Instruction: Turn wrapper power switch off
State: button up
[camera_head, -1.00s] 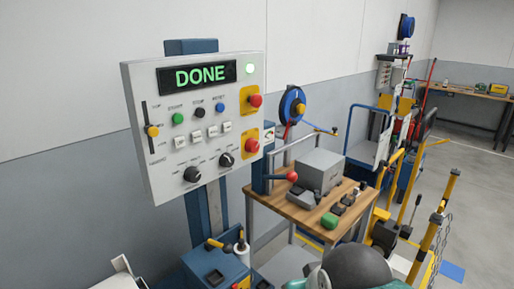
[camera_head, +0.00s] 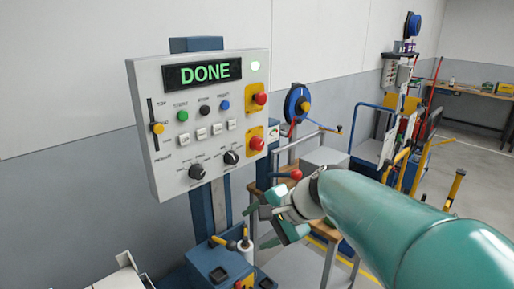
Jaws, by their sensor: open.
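The wrapper's control panel (camera_head: 205,125) is a light grey box on a blue post, with a display (camera_head: 205,73) reading DONE in green. On its right side are two red knobs on yellow plates, an upper one (camera_head: 260,98) and a lower one (camera_head: 257,143). Two black rotary knobs, left (camera_head: 197,172) and right (camera_head: 231,157), sit along the bottom. The labels are too small to tell which control is the power switch. My gripper (camera_head: 262,218) is open and empty, below and right of the panel, apart from it. Its fingers are partly seen.
A blue base (camera_head: 215,268) with small handles stands below the panel. A wooden-topped bench with a grey box (camera_head: 326,157) is behind my arm. A blue reel (camera_head: 296,104) hangs on the wall. Carts and yellow posts stand to the right, with open floor beyond.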

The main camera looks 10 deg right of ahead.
jog(key=w+d+r+m+t+y, duration=0.1)
jog(key=w+m+y, duration=0.1)
jog(key=w+m, duration=0.45)
jog(key=m+t+y, duration=0.2)
jog(key=m+t, duration=0.6)
jog(key=m, duration=0.4)
send_near(260, 146)
jog(key=shift+n, duration=0.25)
jog(key=x, duration=0.9)
jog(key=shift+w, duration=0.15)
jog(key=c, duration=1)
